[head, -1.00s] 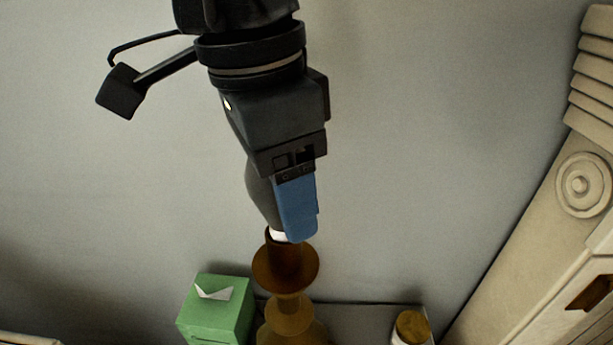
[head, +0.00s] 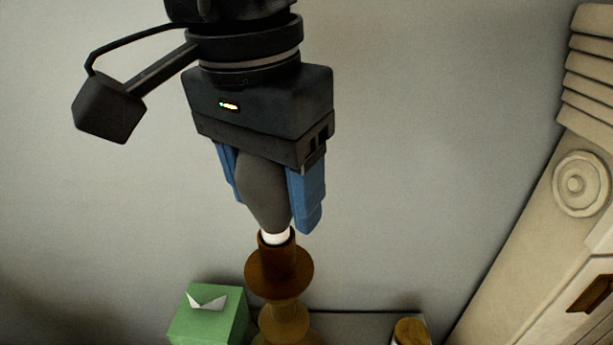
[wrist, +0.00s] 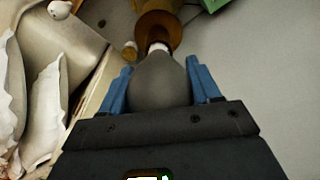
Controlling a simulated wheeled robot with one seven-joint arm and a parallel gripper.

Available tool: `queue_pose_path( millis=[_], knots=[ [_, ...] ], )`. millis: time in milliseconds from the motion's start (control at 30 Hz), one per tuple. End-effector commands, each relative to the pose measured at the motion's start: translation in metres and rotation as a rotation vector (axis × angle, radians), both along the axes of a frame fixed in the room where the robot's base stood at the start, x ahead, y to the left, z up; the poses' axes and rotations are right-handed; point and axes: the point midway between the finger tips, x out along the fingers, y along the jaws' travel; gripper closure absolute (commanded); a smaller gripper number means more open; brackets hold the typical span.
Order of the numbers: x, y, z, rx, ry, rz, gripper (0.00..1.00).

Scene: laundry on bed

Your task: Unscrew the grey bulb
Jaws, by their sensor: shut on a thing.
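The grey bulb (head: 264,190) is between the two blue fingers of my gripper (head: 268,190), which is shut on it from above. The bulb's white base (head: 275,237) shows at the mouth of the brown lamp stand (head: 279,272). How deep the base sits in the socket is hidden. In the wrist view the grey bulb (wrist: 160,80) lies between the blue fingertips (wrist: 160,88), with its white base pointing at the brown stand (wrist: 158,22).
A green tissue box (head: 205,322) stands left of the lamp stand. A jar with a brown lid (head: 411,331) is to the right. Carved pale furniture (head: 580,180) stands at far right. White pillows (wrist: 62,60) show in the wrist view. The grey wall is behind.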

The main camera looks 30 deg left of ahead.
Motion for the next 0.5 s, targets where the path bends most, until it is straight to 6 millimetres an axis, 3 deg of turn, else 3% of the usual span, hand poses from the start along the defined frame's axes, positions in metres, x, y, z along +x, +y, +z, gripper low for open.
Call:
queue_pose_path(
  millis=[500],
  knots=[
    [0.0001, 0.0001, -0.0005, 0.001, 0.0, 0.149, 0.68]
  ],
)
